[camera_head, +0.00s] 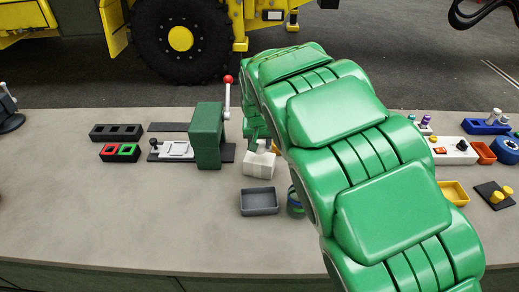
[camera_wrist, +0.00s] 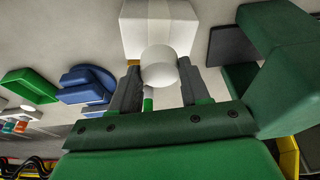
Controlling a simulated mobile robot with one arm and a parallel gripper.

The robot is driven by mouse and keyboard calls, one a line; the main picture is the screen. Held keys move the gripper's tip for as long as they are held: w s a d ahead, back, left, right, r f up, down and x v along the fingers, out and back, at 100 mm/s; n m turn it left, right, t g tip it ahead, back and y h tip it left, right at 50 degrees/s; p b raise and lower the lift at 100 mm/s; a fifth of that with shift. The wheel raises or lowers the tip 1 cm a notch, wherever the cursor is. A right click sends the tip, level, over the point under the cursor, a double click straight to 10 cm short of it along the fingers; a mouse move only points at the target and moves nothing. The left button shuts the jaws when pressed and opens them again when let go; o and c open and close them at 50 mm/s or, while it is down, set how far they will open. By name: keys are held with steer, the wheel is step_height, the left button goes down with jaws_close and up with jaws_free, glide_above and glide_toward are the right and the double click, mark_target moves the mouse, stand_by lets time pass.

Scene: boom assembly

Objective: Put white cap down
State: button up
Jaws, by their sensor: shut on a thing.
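The white cap (camera_wrist: 159,67) is a smooth, round white piece between the two fingers of my gripper (camera_wrist: 162,84) in the wrist view. The fingers are shut on it. A white block (camera_wrist: 158,22) lies just beyond the cap in that view; whether they touch cannot be told. In the head view, my gripper (camera_head: 261,146) is low over the bench, right at the white block (camera_head: 257,165), and my green arm hides part of the area to the right. The cap is too small there to make out clearly.
A green press (camera_head: 208,136) with a red-knobbed lever stands close left of my gripper. A grey tray (camera_head: 259,202) lies in front of the white block, with a blue-green round part (camera_head: 295,203) beside it. The front left of the bench (camera_head: 120,220) is clear.

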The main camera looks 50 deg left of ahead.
mark_target(259, 158)
steer(key=shift+w+a+f, duration=0.1)
steer(key=shift+a+f, duration=0.05)
steer(key=shift+f, duration=1.65)
steer(key=shift+f, duration=0.1)
steer(key=o, duration=1)
steer(key=shift+r, duration=0.2)
steer(key=v, duration=1.2)
